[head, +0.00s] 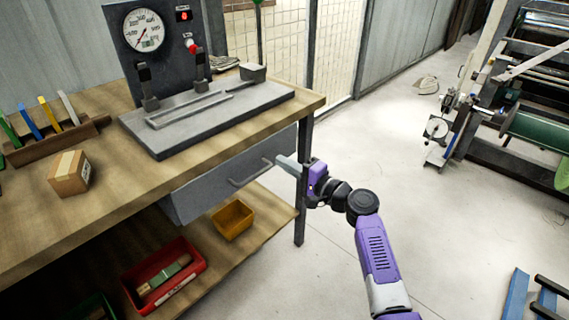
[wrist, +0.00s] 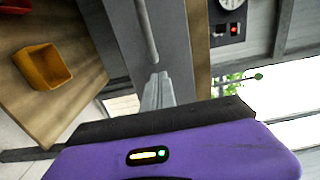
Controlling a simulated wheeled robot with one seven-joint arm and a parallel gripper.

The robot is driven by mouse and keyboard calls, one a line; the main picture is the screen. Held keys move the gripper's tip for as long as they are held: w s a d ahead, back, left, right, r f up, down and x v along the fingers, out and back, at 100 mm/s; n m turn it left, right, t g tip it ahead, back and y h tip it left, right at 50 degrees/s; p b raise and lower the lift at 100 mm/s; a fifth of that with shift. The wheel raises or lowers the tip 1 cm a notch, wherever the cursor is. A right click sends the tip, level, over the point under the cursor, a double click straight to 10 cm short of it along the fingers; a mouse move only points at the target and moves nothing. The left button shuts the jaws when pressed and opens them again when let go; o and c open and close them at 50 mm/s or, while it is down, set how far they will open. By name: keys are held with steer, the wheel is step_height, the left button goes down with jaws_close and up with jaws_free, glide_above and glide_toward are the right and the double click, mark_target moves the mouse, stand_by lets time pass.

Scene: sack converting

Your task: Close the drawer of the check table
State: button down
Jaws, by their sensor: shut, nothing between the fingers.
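The check table (head: 222,150) has a wooden top with a grey drawer (head: 215,190) under it. The drawer front sticks out a little past the table edge, so it looks partly open. Its bar handle (head: 251,171) runs along the front, and the handle also shows in the wrist view (wrist: 147,32). My gripper (head: 283,163) is shut and empty at the right end of the drawer front, near the handle. In the wrist view the shut fingers (wrist: 158,88) lie just below the handle's end, against the grey front. I cannot tell whether they touch it.
A test rig with a dial (head: 143,30) stands on the tabletop, with a small cardboard box (head: 70,173) to its left. A red bin (head: 163,277) and a yellow bin (head: 232,219) sit on the lower shelf. A table leg (head: 301,220) stands beside my gripper.

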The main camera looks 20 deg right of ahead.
steer(key=s+d+t+h+p, duration=0.1)
steer(key=s+d+h, duration=0.5)
steer(key=s+d, duration=0.5)
steer(key=s+d+f+n+h, duration=0.1)
steer(key=s+f+n+h, duration=0.3)
steer(key=s, duration=1)
steer(key=s+a+r+n+g, duration=0.1)
steer(key=s+a+n, duration=0.2)
steer(key=s, duration=0.8)
steer(key=s+a+r+n+y, duration=0.15)
steer(key=s+a, duration=0.25)
steer(key=s, duration=0.8)
steer(key=s+a+r+n+g+h, duration=0.1)
steer(key=s+a+r+n, duration=0.2)
steer(key=s, duration=0.8)
step_height(320, 180, up, 13)
steer(key=p, duration=1.4)
steer(key=shift+w+a+p, duration=0.15)
steer(key=shift+w+p, duration=0.2)
steer(key=shift+f+n+y, duration=0.1)
steer(key=shift+n+y, duration=0.15)
